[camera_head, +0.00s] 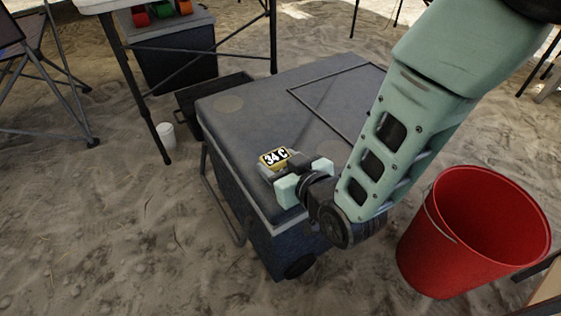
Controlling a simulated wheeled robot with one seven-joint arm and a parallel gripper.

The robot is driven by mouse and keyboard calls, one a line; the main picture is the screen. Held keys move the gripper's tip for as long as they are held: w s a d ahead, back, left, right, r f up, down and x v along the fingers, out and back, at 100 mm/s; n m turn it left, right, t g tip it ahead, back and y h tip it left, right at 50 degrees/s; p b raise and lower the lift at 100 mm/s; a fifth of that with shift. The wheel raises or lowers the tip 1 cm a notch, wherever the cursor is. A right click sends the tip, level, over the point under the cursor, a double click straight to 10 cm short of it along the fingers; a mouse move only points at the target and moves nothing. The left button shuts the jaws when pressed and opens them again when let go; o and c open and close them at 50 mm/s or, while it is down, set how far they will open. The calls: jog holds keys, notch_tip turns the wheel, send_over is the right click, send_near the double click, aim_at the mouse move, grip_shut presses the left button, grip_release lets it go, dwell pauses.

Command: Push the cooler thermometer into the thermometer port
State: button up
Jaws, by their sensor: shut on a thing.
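The cooler thermometer (274,158) has a yellow-framed display that reads "34 C". My gripper (298,180) is shut on the thermometer and holds it at the near end of the cooler lid. The grey cooler (245,112) stands on the sand with its lid closed. The thermometer port does not show clearly; the thermometer and my gripper may cover it. I cannot tell whether the thermometer touches the lid or sits above it.
A red bucket (420,250) stands right of the cooler. A folding table (118,75) with metal legs is at the upper left, and a white cup (166,134) stands by its leg. A folding chair (45,75) is at the far left. The sand at lower left is clear.

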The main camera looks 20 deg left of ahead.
jog(key=shift+f+b, duration=0.35)
jog(key=shift+f, duration=0.2)
jog(key=o, duration=1.1)
jog(key=shift+c, duration=0.2)
jog(key=p+v, duration=1.5)
jog(key=v, duration=0.2)
jog(key=shift+d, duration=0.2)
jog(key=shift+s, duration=0.1)
jog(key=shift+r, duration=0.1)
